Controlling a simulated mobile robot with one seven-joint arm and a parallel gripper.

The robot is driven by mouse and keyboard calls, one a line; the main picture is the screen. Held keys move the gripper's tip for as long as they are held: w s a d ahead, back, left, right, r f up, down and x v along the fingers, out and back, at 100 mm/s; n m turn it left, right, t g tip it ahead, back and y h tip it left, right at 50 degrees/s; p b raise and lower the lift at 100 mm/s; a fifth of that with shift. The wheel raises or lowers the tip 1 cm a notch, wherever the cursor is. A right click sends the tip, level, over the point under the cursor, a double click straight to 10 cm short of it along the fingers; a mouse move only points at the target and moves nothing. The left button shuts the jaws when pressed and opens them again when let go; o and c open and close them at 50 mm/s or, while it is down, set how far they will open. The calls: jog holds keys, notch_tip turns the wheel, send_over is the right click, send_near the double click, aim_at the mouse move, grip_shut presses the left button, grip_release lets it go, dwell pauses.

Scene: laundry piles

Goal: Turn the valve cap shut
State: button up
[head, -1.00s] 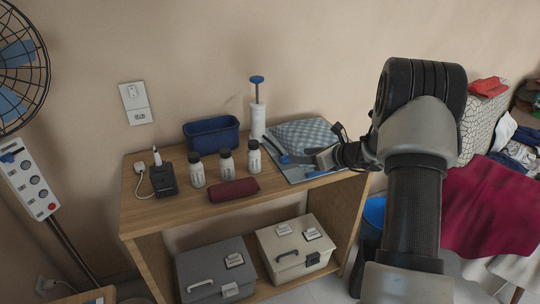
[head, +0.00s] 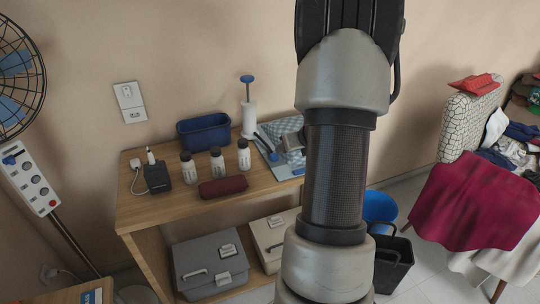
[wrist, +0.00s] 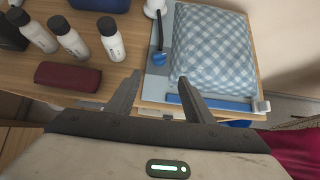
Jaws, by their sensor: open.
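A blue-and-white checked bag (wrist: 215,48) lies on the wooden shelf top, with a blue bar (wrist: 210,102) along its near edge. A small round blue piece (wrist: 160,58) lies just left of the bag at the end of a dark strip; it may be the valve cap, but I cannot tell how far it is turned. My gripper (wrist: 158,78) is open and empty. In the wrist view its fingertips straddle the blue piece's line, slightly nearer to me; contact does not show. In the head view my arm hides much of the bag.
A white pump with a blue handle (head: 247,80) stands behind. Several white bottles (head: 217,163), a dark red case (head: 222,187) and a blue bin (head: 208,131) are to the left. A black bin (head: 394,262) and a red cloth (head: 470,205) are to the right.

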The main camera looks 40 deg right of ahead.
aim_at(275, 155)
jog(key=b+x, duration=0.1)
jog(key=x, duration=1.4)
jog(key=shift+a, duration=0.1)
jog(key=shift+c, duration=0.5)
jog(key=c, duration=0.9)
jog(key=shift+r+n+y+p, duration=0.3)
jog(key=shift+n+p, duration=0.1)
jog(key=shift+p, duration=0.25)
jog(key=shift+d+n+y+p, duration=0.25)
jog(key=shift+n+y+p, duration=0.05)
jog(key=shift+p, duration=0.4)
jog(key=shift+d+f+n+y+p, duration=0.15)
jog(key=shift+n+y+p, duration=0.35)
jog(key=shift+n+p, duration=0.25)
jog(key=shift+f, duration=0.2)
